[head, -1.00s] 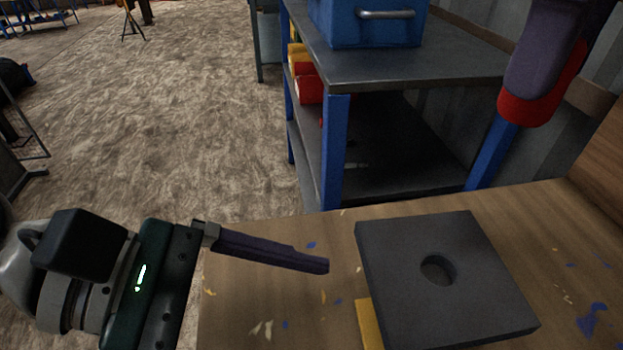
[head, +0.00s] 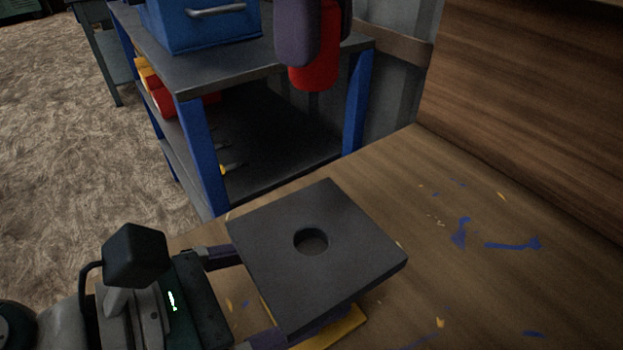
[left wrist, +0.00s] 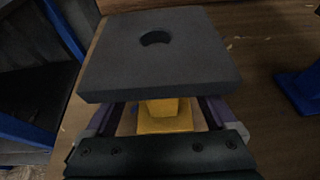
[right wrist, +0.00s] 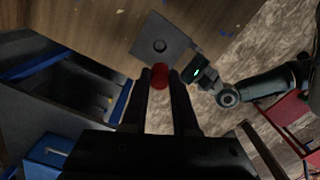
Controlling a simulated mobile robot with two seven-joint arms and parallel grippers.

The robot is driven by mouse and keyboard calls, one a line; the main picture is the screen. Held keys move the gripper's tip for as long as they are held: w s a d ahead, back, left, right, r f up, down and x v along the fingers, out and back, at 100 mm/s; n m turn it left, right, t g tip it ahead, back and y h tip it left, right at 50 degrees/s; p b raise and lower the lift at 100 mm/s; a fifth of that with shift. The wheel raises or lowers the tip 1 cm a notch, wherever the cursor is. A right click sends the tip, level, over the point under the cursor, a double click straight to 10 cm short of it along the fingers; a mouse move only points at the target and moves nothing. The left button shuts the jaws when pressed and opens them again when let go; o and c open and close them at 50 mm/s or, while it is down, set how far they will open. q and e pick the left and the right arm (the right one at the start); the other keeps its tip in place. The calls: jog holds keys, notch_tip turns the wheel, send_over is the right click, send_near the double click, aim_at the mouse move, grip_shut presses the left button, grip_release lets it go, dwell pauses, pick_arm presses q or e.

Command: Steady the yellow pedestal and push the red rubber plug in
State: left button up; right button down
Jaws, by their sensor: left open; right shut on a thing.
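The yellow pedestal (head: 345,328) stands on the wooden bench under a square dark grey plate (head: 275,225) with a round hole (head: 311,240). The left wrist view shows its yellow stem (left wrist: 165,108) between my left fingers. My left gripper (head: 295,285) is open, its fingers under the plate on either side of the stem; I cannot tell if they touch it. The red plug (head: 315,70) is held by my right gripper (head: 318,45) above and beyond the plate, apart from it. In the right wrist view the plug (right wrist: 160,77) sits between the fingertips, and the hole is visibly empty.
A blue-framed shelf (head: 195,150) with a blue toolbox (head: 205,25) on top stands beyond the bench. A wooden panel (head: 530,100) rises at the bench's right. The bench top (head: 480,270) right of the plate is clear except for paint marks.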

pick_arm(q)
jog(key=shift+x, duration=0.95)
grip_shut()
dwell(0.4)
